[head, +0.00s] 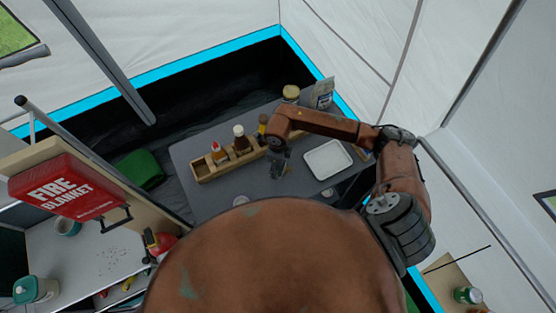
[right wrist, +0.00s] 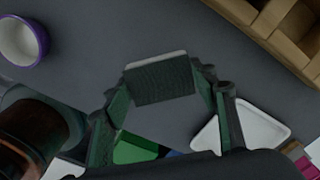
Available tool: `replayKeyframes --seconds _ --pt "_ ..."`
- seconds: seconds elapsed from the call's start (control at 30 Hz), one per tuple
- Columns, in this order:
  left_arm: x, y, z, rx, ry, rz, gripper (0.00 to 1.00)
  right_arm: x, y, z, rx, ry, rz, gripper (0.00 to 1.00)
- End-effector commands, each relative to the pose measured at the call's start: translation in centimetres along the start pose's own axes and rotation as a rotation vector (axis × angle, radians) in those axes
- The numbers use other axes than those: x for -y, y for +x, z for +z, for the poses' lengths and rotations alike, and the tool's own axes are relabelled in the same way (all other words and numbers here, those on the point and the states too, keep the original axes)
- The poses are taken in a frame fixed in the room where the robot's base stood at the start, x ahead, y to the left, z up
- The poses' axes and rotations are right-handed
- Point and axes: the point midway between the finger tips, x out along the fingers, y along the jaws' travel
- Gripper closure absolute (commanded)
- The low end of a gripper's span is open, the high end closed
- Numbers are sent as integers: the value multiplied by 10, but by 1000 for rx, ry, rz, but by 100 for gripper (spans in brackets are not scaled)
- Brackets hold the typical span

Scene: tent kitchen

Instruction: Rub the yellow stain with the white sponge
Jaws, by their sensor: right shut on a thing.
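My right gripper (head: 278,170) reaches down over the grey table (head: 190,153) between the bottle rack and the white tray. In the right wrist view my right gripper (right wrist: 165,92) is shut on a block with a dark textured face and a thin whitish edge; I take it for the sponge (right wrist: 160,82). Whether the sponge touches the table I cannot tell. In the head view the sponge is too small and dark to make out. A small brownish patch shows just right of the gripper; I cannot tell if it is the yellow stain. My left gripper is out of view.
A wooden rack (head: 205,176) with several bottles stands behind and left of the gripper. A white tray (head: 328,160) lies to its right. A purple-rimmed cup (right wrist: 22,42) shows in the right wrist view. A jar (head: 291,92) and a bag (head: 322,93) stand at the far edge.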

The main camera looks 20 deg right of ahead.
Motion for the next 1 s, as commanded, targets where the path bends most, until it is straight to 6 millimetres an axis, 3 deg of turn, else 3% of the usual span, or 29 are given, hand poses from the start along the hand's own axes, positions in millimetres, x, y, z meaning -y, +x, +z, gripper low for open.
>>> replayKeyframes --seconds 0.4,1.0 --pt "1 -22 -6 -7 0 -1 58 0 -37 1 -1 -2 -1 66" --pt "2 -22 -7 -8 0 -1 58 0 -38 1 -1 -2 0 66"
